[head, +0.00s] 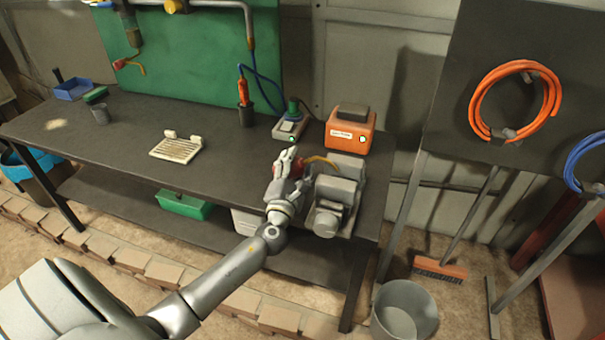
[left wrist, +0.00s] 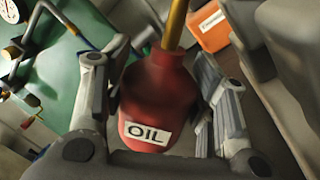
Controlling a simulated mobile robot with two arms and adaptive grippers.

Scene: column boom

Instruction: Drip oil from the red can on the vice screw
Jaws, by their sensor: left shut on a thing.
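The red oil can (left wrist: 158,95) with its white OIL label is between the fingers of my left gripper (left wrist: 160,105), which is shut on it. Its brass spout leads up and away in the left wrist view. In the head view, my left gripper (head: 287,165) hides most of the can (head: 298,166), and the spout curves right toward the vice. The grey vice (head: 338,192) stands at the right front of the bench. I cannot tell its screw apart clearly, nor whether the spout tip is over it. My right gripper is not in view.
The dark bench (head: 115,140) also bears an orange box (head: 350,133), a small grey device (head: 289,129) and a black cup (head: 246,116) behind the vice. A pale slatted plate (head: 177,148) lies mid-bench. A grey bucket (head: 404,312) stands on the floor at right.

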